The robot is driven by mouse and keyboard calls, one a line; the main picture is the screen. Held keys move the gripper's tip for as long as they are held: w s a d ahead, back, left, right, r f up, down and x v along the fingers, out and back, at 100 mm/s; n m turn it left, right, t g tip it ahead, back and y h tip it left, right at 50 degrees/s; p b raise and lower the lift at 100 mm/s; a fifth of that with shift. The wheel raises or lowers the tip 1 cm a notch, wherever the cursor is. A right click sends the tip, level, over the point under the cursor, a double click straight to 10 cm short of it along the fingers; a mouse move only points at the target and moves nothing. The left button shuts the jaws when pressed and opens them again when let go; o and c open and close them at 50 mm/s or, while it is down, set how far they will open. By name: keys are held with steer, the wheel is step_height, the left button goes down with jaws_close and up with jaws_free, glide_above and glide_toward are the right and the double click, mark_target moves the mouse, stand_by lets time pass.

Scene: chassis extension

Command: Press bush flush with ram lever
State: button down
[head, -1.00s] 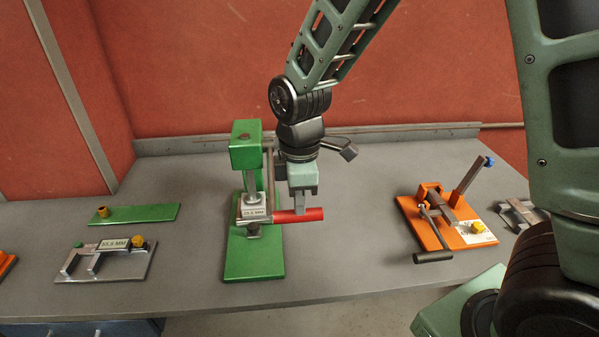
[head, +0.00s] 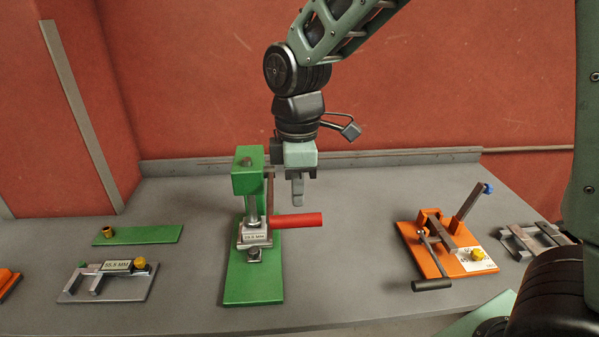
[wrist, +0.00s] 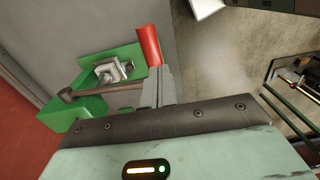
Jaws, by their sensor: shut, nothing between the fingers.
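The green press (head: 247,170) stands on its green base plate (head: 255,285) in the middle of the bench. Its ram lever has a red grip (head: 298,220) that points right and lies about level. The bush cannot be told apart there. My gripper (head: 298,203) is shut and empty, pointing down just above and behind the red grip. In the wrist view the shut fingers (wrist: 158,97) show beside the red grip (wrist: 148,47), with the press (wrist: 75,110) to the left.
A green plate with a brass bush (head: 107,232) and a gauge fixture with a yellow knob (head: 139,263) lie at the left. An orange fixture (head: 440,262) and a grey metal part (head: 530,240) are at the right. The bench between press and orange fixture is clear.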

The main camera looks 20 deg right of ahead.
step_height(320, 180, up, 10)
steer(key=w+d+m+t+b, duration=0.1)
steer(key=w+m+t+b, duration=0.15)
steer(key=m, duration=1.55)
steer(key=shift+h, duration=0.4)
steer(key=shift+s+f+p, duration=0.15)
steer(key=shift+f+p, duration=1.1)
steer(key=shift+f, duration=2.05)
steer(key=shift+s+f+p, duration=0.1)
steer(key=shift+f+p, duration=1.1)
steer(key=shift+f, duration=2.1)
